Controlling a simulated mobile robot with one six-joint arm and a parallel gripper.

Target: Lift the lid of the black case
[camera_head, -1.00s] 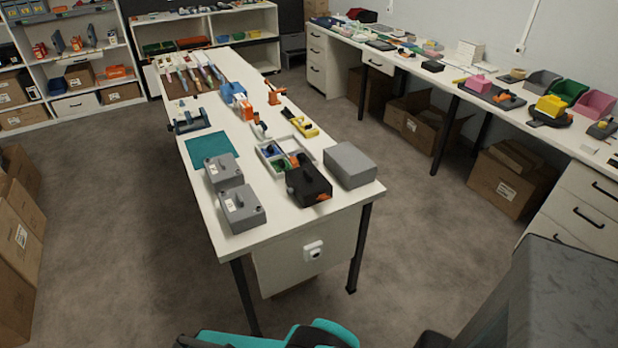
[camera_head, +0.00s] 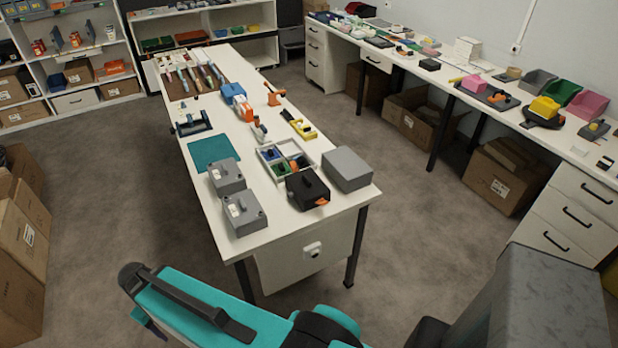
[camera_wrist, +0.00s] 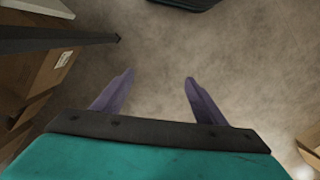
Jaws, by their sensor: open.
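The black case (camera_head: 306,190) sits near the front right of the white worktable (camera_head: 262,232) in the head view. It has a dark handle on top and an orange piece at its lower front. Its lid looks shut. My gripper shows in the wrist view (camera_wrist: 155,88), with two purple fingers apart and nothing between them. It points at the bare floor, away from the case. In the head view my teal arm reaches across the bottom, below the table's front edge; the fingers are not clear there.
Beside the case are a grey box (camera_head: 347,168), two grey cases (camera_head: 244,214) and a sectioned tray (camera_head: 268,152) with coloured parts. A teal mat (camera_head: 214,151) lies behind. Cartons (camera_head: 20,230) stand at the left. Floor is clear between the cartons and the table.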

